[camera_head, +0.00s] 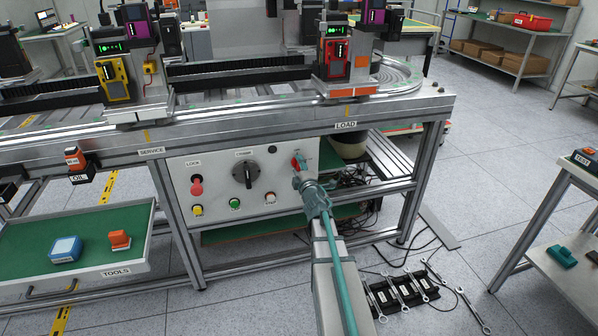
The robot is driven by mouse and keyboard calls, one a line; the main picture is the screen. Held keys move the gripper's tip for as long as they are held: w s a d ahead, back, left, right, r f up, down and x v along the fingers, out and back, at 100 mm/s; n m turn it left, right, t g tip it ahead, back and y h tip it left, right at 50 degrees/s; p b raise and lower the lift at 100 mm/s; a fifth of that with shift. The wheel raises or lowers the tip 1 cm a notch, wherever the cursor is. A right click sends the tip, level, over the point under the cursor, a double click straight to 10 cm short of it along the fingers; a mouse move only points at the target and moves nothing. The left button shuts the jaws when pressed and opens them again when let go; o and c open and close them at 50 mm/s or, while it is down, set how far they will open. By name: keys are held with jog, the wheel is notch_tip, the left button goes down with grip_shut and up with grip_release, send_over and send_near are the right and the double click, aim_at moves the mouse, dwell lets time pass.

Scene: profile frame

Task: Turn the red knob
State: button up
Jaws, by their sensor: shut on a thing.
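The red knob (299,161) is on the upper right of the white control panel (214,180) on the front of the profile frame. My gripper (302,178) reaches up to it from below and is shut on it. The gripper and wrist hide the knob's lower part and some of the panel around it. I cannot make out the knob's exact angle.
The panel also carries a black rotary switch (245,175), a red mushroom button (196,186) and several small buttons. A green tool tray (75,240) stands at the left. Wrenches (405,292) lie at the lower right. A small table (560,225) stands at the right.

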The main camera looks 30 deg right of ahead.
jog(key=shift+f+n+b, duration=0.1)
jog(key=shift+n+b, duration=0.25)
jog(key=shift+n, duration=0.45)
jog(key=o, duration=1.2)
jog(key=shift+c, duration=0.2)
jog(key=shift+s, duration=0.1)
jog(key=v, duration=1.2)
